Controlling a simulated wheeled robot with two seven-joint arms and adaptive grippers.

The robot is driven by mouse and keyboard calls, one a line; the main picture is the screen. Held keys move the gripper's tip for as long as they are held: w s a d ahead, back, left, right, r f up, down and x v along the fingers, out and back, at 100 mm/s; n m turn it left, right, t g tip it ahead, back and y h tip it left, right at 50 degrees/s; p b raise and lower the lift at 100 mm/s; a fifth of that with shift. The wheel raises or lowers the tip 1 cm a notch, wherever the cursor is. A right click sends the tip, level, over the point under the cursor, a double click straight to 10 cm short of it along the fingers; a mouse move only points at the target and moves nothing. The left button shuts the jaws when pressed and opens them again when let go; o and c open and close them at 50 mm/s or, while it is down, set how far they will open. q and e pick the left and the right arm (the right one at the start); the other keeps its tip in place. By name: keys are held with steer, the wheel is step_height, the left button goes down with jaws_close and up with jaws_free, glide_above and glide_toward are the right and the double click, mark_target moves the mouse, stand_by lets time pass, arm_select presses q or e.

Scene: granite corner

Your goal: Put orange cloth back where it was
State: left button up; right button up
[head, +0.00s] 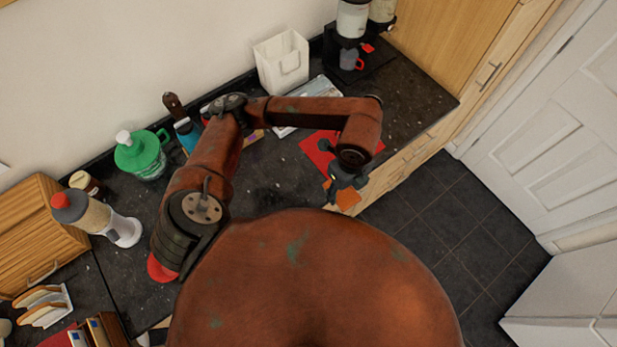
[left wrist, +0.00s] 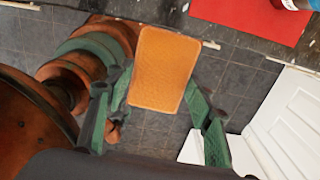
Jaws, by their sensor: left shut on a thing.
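My left gripper (head: 343,183) is shut on the orange cloth (head: 348,199), just off the counter's front edge in the head view. In the left wrist view the orange cloth (left wrist: 164,68) shows as a flat, round-cornered rectangle between the two green-grey fingers, with the dark tiled floor behind it. My arm and gripper hide part of the counter and the cloth's upper part in the head view. My right gripper is not in view.
A red mat (head: 318,147) lies on the dark counter (head: 415,98) behind the gripper. A white container (head: 282,62) and a coffee machine (head: 345,62) stand at the back. Counter right of the mat is clear.

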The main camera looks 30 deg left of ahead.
arm_select(q)
steer(key=shift+a, duration=0.15)
steer(key=p, duration=0.2)
glide_toward(310, 180)
steer(key=s+d+r, duration=0.2)
steer(key=d+r, duration=0.1)
steer(key=d, duration=0.1)
steer(key=shift+n, duration=0.3)
steer(key=a+f, duration=0.1)
steer(key=w+f, duration=0.1)
steer(key=f, duration=0.1)
steer(key=a+f, duration=0.1)
steer(key=shift+w+a+f, duration=0.2)
steer(key=shift+a+f, duration=0.05)
steer(key=shift+a, duration=0.1)
steer(key=shift+w+a+f, duration=0.15)
steer(key=shift+a+f, duration=0.4)
steer(key=shift+f, duration=0.15)
steer(key=f, duration=0.1)
steer(key=f+p, duration=0.1)
steer(key=f, duration=0.1)
steer(key=shift+w+a+f, duration=0.1)
steer(key=shift+a+f, duration=0.1)
steer(key=shift+f, duration=0.05)
steer(key=shift+f, duration=0.15)
